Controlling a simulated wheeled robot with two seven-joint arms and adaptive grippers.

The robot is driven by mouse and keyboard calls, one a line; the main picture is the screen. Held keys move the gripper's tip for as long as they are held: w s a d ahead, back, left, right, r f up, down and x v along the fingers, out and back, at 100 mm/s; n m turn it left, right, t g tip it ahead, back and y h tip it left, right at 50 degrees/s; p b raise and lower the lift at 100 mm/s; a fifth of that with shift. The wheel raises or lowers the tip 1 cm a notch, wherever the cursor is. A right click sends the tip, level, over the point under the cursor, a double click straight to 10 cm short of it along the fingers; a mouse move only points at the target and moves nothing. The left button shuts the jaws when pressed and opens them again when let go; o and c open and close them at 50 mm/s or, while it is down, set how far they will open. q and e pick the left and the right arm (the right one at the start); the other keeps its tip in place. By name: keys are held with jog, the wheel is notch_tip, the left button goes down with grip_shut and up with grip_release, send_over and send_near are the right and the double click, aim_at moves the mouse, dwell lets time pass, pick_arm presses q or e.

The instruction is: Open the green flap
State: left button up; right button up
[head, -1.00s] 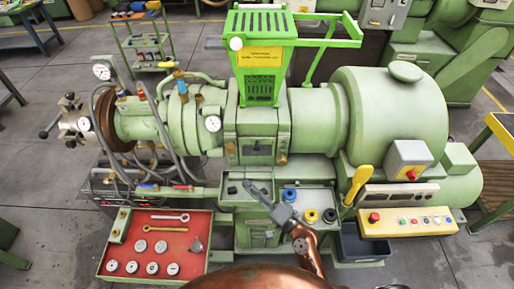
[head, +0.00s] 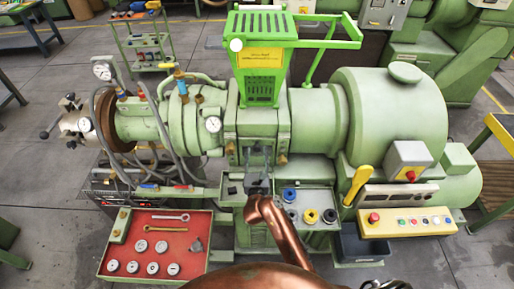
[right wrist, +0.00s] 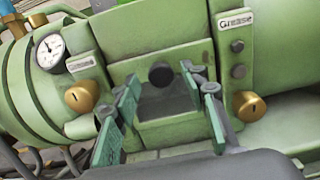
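In the right wrist view, a small flap (right wrist: 175,105) with a round black knob (right wrist: 161,74) sits in the front of the green extruder block (right wrist: 168,50). The flap looks closed, but gripper parts cover some of it. My right gripper (right wrist: 161,80) is open, with one finger on each side of the knob. I cannot tell whether the fingers touch the flap. In the head view my right gripper (head: 257,155) is in front of the extruder block (head: 257,125), below the bright green hopper guard (head: 261,57), and hides much of the flap. My left gripper is not in view.
Brass fittings (right wrist: 248,105) and a gauge (right wrist: 50,52) flank the block. A red tool tray (head: 157,243) stands at the lower left, a button panel (head: 407,222) at the lower right. A yellow lever (head: 357,185) rises beside it. Hoses run along the left.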

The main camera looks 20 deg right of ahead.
aim_at(257, 150)
jog(key=shift+x, duration=1.75)
jog(key=shift+c, duration=0.7)
grip_shut()
